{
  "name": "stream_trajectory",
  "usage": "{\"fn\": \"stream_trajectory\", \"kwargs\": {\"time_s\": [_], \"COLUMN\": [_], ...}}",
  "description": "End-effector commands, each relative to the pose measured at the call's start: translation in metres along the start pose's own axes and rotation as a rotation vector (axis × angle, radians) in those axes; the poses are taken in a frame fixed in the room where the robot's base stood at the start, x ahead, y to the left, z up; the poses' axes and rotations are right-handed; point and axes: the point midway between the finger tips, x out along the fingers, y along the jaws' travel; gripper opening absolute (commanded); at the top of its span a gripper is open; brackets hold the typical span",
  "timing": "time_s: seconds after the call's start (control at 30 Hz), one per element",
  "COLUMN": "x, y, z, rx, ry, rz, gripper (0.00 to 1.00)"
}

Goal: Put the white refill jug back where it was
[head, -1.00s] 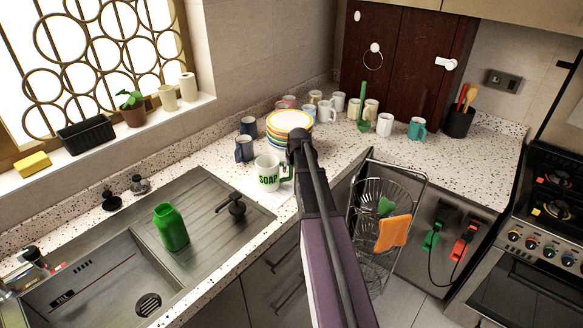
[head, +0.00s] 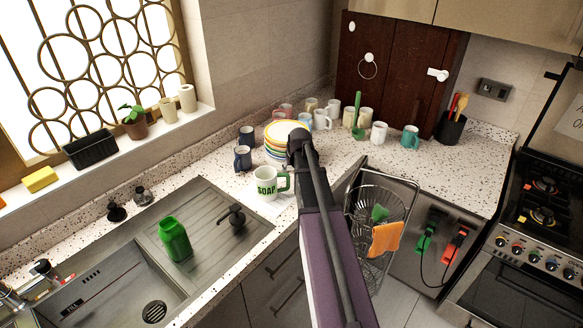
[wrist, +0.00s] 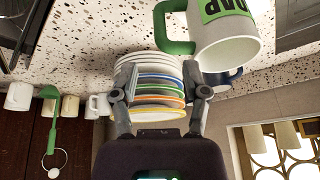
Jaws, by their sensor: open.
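My gripper (wrist: 160,78) is open and empty. In the wrist view its fingers frame the stacked plates, with the jug off to the right of them. I cannot tell the gap to the plates.
The plate stack (head: 281,133) and blue mugs (head: 243,158) stand behind the jug. Several more mugs line the back counter. A green bottle (head: 175,240) stands by the sink (head: 100,285). A wire rack (head: 362,205) hangs at the counter front. Right-hand counter space (head: 462,172) is clear.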

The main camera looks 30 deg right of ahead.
Motion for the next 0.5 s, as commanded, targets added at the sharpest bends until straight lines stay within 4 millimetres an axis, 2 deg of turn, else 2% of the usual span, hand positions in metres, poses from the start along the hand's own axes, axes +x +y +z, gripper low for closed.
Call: {"fn": "stream_trajectory", "kwargs": {"time_s": [0.13, 0.5], "x": [-0.0077, -0.0086], "y": [-0.0001, -0.0001], "z": [-0.0002, 0.0001], "rx": [0.0, 0.0], "ry": [0.0, 0.0], "rz": [0.0, 0.0], "gripper": [0.59, 0.59]}}
